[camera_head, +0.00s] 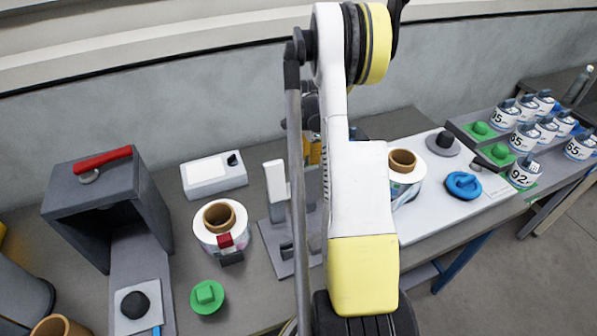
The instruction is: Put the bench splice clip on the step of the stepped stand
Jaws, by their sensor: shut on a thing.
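My white and yellow arm stands across the middle of the view. The fingers of my gripper are hidden behind it, so what they hold does not show. I cannot pick out the bench splice clip with certainty. A small red and dark block (230,249) sits at the front of a label reel (212,221), left of my arm. I cannot tell which object is the stepped stand. A grey upright fixture on a flat base (277,244) stands partly behind my arm.
A dark open-fronted housing with a red handle (103,156) stands left. A white box (198,174) and a green knobbed disc (207,296) lie nearby. Right of my arm are another reel (408,180), a blue disc (463,185) and several numbered pots (522,175).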

